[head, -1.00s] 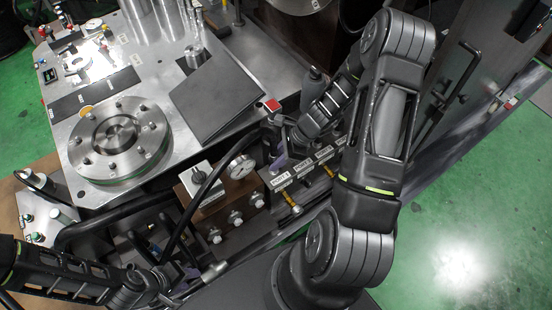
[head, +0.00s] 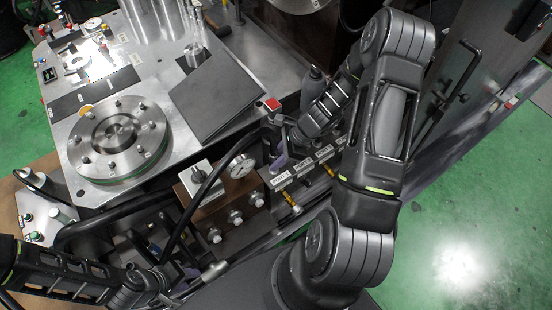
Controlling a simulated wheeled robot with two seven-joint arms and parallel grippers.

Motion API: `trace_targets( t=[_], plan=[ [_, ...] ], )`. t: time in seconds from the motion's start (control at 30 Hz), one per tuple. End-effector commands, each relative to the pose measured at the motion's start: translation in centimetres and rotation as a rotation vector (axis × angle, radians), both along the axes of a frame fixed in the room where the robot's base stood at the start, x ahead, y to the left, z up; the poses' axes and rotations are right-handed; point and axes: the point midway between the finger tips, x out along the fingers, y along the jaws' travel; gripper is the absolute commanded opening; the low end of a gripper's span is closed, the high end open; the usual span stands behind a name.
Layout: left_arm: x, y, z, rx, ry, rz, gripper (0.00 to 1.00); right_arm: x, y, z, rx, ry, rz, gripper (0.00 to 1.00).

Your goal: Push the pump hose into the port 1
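A row of labelled port blocks stands right of the brown valve block; the one labelled port 1 (head: 281,180) is nearest to it. My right gripper (head: 274,150) is just above and behind port 1, beside a purple piece (head: 278,165). Its fingers are small and partly hidden, so I cannot tell what they hold. A thin black hose (head: 183,220) curves from near the gauge down toward my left gripper (head: 178,277) at the bottom left. A silver fitting (head: 214,270) lies to the right of that gripper. I cannot tell which hose is the pump hose, or whether the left fingers are closed.
The brown valve block (head: 228,208) carries a pressure gauge (head: 240,166) and a switch plate. A metal table (head: 70,125) holds a round bolted flange (head: 118,135) and a dark plate (head: 214,96). A red button (head: 271,104) sits near my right forearm. Green floor is open at right.

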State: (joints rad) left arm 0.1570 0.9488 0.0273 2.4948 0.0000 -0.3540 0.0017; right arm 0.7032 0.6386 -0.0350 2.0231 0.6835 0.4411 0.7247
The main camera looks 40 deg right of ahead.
Motion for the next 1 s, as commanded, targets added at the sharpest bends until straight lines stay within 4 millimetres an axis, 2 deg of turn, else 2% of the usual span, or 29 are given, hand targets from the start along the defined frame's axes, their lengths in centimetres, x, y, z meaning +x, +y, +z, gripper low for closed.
trace_targets(
  t=[0.03, 0.33, 0.67, 0.77, 1.0],
  plan=[
    [0.0, 0.0, 0.0, 0.000, 0.000, 0.000, 0.36, 0.0, 0.0, 0.0, 0.000, 0.000, 0.000, 0.27],
    [0.0, 0.0, 0.0, 0.000, 0.000, 0.000, 0.36, 0.0, 0.0, 0.0, 0.000, 0.000, 0.000, 0.51],
    [0.1, 0.0, 0.1, -0.001, -0.004, 0.001, 0.36, 0.0, -0.1, 0.1, -0.001, 0.000, 0.000, 0.51],
    [0.1, 0.0, 0.1, -0.001, -0.003, 0.000, 0.36, -0.2, -0.5, 0.9, -0.002, -0.001, -0.001, 0.51],
    [0.1, 0.0, 0.2, -0.001, -0.003, 0.000, 0.36, -1.2, -2.2, 4.3, -0.003, -0.003, 0.000, 0.51]
  ],
)
